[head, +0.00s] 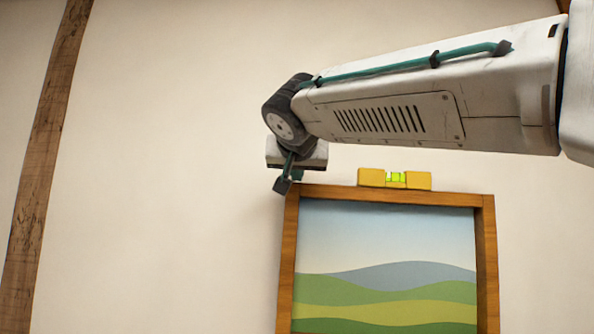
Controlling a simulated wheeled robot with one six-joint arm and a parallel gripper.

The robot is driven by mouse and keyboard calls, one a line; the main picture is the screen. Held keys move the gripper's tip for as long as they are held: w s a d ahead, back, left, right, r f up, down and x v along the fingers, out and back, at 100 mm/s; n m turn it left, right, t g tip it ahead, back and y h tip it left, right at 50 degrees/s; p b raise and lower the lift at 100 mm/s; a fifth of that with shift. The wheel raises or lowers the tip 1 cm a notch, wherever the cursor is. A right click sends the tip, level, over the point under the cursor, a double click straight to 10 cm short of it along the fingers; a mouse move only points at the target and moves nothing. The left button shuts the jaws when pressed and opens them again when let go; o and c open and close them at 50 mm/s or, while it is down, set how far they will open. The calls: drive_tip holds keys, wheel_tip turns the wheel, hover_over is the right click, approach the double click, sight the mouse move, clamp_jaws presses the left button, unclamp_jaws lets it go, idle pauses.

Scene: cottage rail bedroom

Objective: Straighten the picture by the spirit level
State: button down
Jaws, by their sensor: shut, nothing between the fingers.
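The picture (485,250) hangs on the wall in a brown wooden frame and shows hills under a pale sky. Its top edge runs slightly lower toward the right in this view; its bottom is out of view. A yellow spirit level (371,177) with a green vial lies on the top edge, right of the middle. The bubble is too small to read surely. My gripper (282,185) is shut and empty, pointing down beside the frame's upper left corner. I cannot tell whether it touches the frame.
A wooden post (42,150) runs up the wall at the left. The cream wall (160,170) between post and picture is bare. My arm crosses above the picture and the level from the right.

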drive_tip(key=shift+a+f+n, duration=0.2)
drive_tip(key=shift+f+n, duration=0.1)
drive_tip(key=shift+f, duration=0.35)
drive_tip(key=s+a+r, duration=0.2)
drive_tip(key=s+r, duration=0.5)
drive_tip(key=s, duration=0.3)
drive_tip(key=w+f, duration=0.6)
drive_tip(key=w, duration=0.4)
drive_tip(key=shift+d+f, duration=0.25)
drive_tip(key=shift+f, duration=0.15)
